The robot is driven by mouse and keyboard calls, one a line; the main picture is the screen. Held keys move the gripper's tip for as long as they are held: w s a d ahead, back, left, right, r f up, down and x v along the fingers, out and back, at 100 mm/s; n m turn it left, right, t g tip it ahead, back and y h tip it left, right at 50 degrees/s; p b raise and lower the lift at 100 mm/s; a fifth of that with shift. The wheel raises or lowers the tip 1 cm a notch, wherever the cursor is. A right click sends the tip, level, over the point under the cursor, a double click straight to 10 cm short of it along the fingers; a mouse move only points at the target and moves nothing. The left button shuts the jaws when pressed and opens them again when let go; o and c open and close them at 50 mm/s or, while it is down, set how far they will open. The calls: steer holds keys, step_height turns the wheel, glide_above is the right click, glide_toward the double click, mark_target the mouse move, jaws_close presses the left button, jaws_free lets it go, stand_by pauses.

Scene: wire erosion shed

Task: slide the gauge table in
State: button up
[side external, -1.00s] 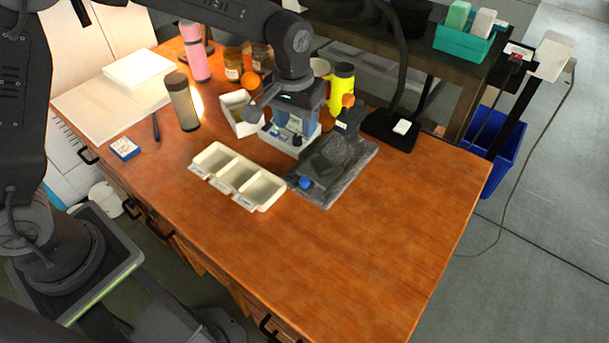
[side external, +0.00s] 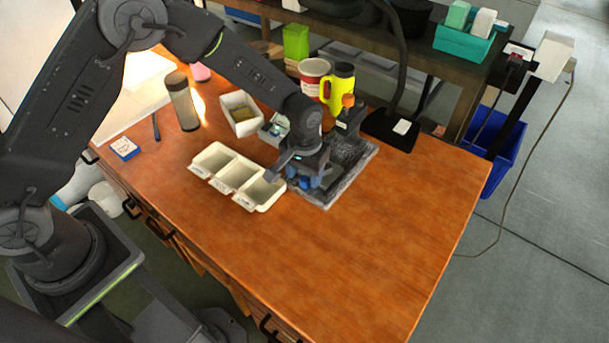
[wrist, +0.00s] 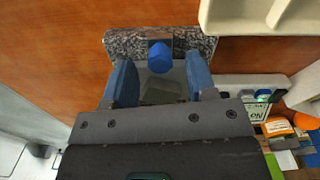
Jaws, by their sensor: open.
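The gauge's speckled granite base (side external: 352,165) lies on the wooden bench, with a dark upright post topped by an orange knob (side external: 348,101) at its far end. In the wrist view the base (wrist: 125,42) shows beyond my fingertips. A blue knob (wrist: 160,57) stands at the near end of the gauge, and a grey plate, apparently the gauge table (wrist: 165,90), shows between my fingers. My gripper (wrist: 160,75) is open, with one blue finger on each side of the knob's line and gaps on both sides. In the side view my gripper (side external: 306,182) hides most of the table.
A small light box (side external: 266,135) and a white bin (side external: 229,122) stand behind. The bench front right is clear.

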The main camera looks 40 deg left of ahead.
steer(key=shift+f, duration=0.6)
jaws_close()
